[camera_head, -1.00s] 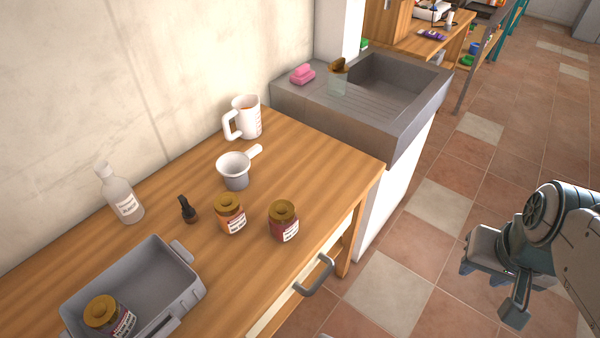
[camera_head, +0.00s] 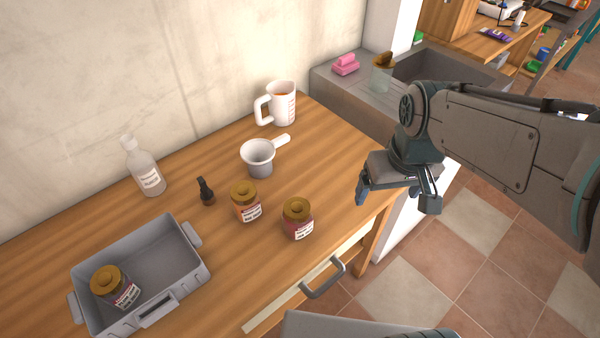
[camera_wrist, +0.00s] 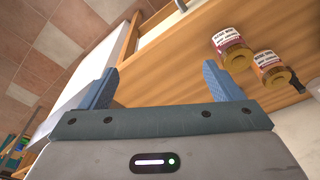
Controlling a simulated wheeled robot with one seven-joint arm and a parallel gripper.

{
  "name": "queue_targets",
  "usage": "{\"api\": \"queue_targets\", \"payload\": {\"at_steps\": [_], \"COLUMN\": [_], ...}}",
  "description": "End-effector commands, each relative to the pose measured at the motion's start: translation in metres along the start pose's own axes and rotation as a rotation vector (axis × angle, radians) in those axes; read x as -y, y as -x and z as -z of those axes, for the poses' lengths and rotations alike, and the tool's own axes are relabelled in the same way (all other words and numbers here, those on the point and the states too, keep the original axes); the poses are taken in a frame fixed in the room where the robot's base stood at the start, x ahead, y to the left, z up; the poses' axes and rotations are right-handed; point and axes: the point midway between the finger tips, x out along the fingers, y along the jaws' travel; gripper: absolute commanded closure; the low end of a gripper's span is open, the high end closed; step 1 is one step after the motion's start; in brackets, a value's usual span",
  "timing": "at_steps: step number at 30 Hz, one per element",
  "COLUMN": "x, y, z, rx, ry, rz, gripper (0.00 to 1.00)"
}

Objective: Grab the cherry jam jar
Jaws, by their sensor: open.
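A jar with dark red contents and a brown lid (camera_head: 298,220), seemingly the cherry jam, stands upright near the table's front edge; its label is too small to read. It also shows in the wrist view (camera_wrist: 232,50). An orange jar (camera_head: 246,202) stands just to its left, also in the wrist view (camera_wrist: 270,68). A third, dark jar (camera_head: 116,288) is inside the grey tray. My gripper (camera_head: 396,195) is open and empty, to the right of the red jar and apart from it. In the wrist view its fingers (camera_wrist: 160,74) are spread, with nothing between them.
The grey tray (camera_head: 190,266) is at the left of the wooden table (camera_head: 325,160). A small pot (camera_head: 259,157), a measuring jug (camera_head: 277,104), a dark dropper bottle (camera_head: 206,192) and a clear bottle (camera_head: 146,168) stand behind the jars. A drawer handle (camera_head: 322,280) sticks out in front.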

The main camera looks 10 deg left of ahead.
Motion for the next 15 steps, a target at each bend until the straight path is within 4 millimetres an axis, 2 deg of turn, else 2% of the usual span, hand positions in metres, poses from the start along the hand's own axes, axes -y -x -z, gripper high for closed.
{"api": "queue_targets", "payload": {"at_steps": [1, 6, 12, 15], "x": [0.018, 0.074, 0.128, 0.142], "y": [-0.003, -0.014, -0.028, -0.032], "z": [0.016, 0.054, 0.075, 0.079], "rx": [0.025, 0.088, 0.138, 0.151], "ry": [0.098, 0.384, 0.616, 0.675], "rz": [0.015, 0.045, 0.057, 0.059], "gripper": [0.14, 0.14, 0.14, 0.14]}}
